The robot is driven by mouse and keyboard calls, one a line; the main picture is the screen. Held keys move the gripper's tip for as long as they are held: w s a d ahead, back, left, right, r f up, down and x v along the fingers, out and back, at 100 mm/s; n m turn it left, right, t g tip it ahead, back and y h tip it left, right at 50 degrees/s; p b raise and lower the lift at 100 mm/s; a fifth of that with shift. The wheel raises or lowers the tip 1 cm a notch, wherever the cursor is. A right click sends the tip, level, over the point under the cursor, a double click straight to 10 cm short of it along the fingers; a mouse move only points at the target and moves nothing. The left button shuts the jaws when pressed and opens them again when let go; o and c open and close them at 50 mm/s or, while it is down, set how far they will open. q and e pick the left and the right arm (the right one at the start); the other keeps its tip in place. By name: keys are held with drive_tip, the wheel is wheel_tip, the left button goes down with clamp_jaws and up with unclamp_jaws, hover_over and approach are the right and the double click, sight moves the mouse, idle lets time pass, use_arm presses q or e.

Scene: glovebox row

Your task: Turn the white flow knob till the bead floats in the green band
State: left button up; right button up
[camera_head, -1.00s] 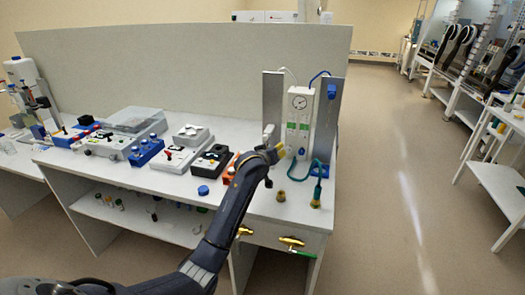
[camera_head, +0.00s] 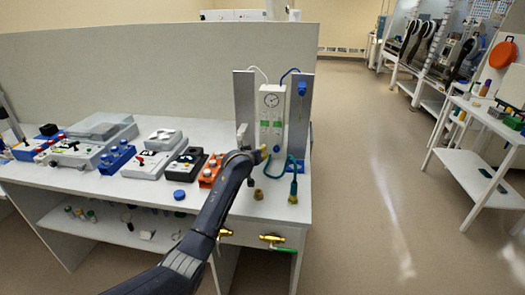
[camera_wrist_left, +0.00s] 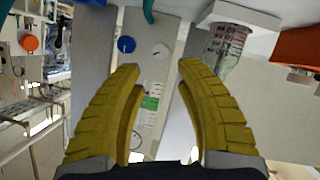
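The white flow knob (camera_wrist_left: 160,50) shows on the upright white panel (camera_head: 272,119) in the left wrist view, beside a blue knob (camera_wrist_left: 126,45). The panel has a round gauge (camera_head: 271,100) and green labels (camera_wrist_left: 150,103). My left gripper (camera_wrist_left: 158,66) has yellow fingers spread apart with nothing between them. It points at the panel, and the white knob appears beyond the gap between the tips. In the head view this gripper (camera_head: 262,153) is at the panel's lower front and hides part of it. I cannot make out the bead. My right gripper is not in view.
A clear graduated vessel (camera_wrist_left: 226,48) with reddish markings shows beside the panel in the left wrist view. A green hose (camera_head: 291,165) hangs at the panel's right. An orange box (camera_head: 211,171) and other devices stand left. Brass fittings (camera_head: 258,194) stand in front.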

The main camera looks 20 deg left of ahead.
use_arm(q)
drive_tip(key=shift+x, duration=4.2)
